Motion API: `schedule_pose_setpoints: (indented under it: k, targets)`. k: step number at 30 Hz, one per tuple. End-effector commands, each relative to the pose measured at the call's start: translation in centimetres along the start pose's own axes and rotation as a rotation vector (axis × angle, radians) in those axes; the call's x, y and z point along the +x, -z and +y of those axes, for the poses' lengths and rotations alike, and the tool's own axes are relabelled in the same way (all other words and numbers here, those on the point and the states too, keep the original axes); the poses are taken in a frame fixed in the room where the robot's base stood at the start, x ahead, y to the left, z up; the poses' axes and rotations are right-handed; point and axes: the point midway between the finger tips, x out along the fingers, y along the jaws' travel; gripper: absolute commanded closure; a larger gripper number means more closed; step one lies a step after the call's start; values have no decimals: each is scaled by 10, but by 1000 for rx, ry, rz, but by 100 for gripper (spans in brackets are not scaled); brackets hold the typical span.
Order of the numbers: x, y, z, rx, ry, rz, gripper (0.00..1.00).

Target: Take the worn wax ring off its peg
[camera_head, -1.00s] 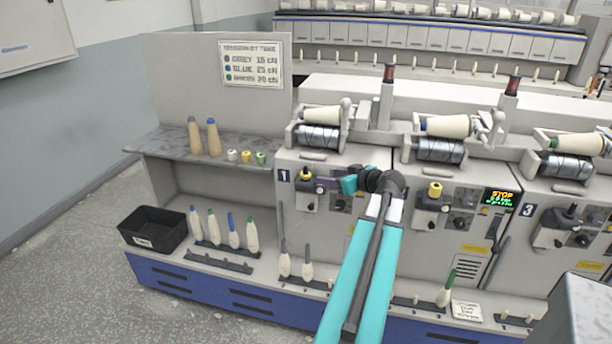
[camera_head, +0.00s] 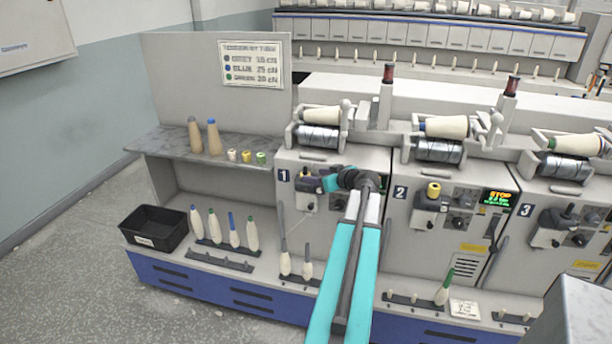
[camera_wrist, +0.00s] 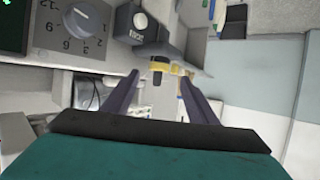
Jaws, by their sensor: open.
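A yellow wax ring (camera_wrist: 160,66) sits on a dark peg (camera_wrist: 157,79) in the wrist view, just beyond and between my fingertips. In the head view the ring and peg (camera_head: 304,173) are at the front of winding unit 1, partly hard to make out. My gripper (camera_wrist: 158,76) is open, one finger on each side of the peg line, with nothing held. In the head view my gripper (camera_head: 312,184) points left, close beside that peg. I cannot tell whether a finger touches the ring. How worn the ring is cannot be seen.
Unit 2 carries another yellow ring (camera_head: 433,189). White (camera_head: 232,155), yellow (camera_head: 247,156) and green (camera_head: 261,158) rings stand on the grey shelf (camera_head: 175,142). A black bin (camera_head: 153,230) sits at the left end of the lower ledge, near several bobbins. A dial (camera_wrist: 82,20) is close in the wrist view.

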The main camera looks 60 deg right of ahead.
Motion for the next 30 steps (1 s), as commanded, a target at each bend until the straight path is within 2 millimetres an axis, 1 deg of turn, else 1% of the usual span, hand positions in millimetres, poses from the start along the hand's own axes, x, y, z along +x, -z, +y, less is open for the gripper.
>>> schedule_pose_setpoints:
  k: [4, 8, 15, 19, 23, 30]
  targets:
    - [2, 1, 0, 0, 0, 0, 47]
    - [10, 3, 2, 1, 0, 0, 47]
    - [36, 4, 3, 1, 2, 0, 47]
    - [48, 4, 3, 0, 1, 0, 47]
    - [52, 2, 2, 0, 0, 0, 47]
    - [52, 2, 2, 0, 0, 0, 47]
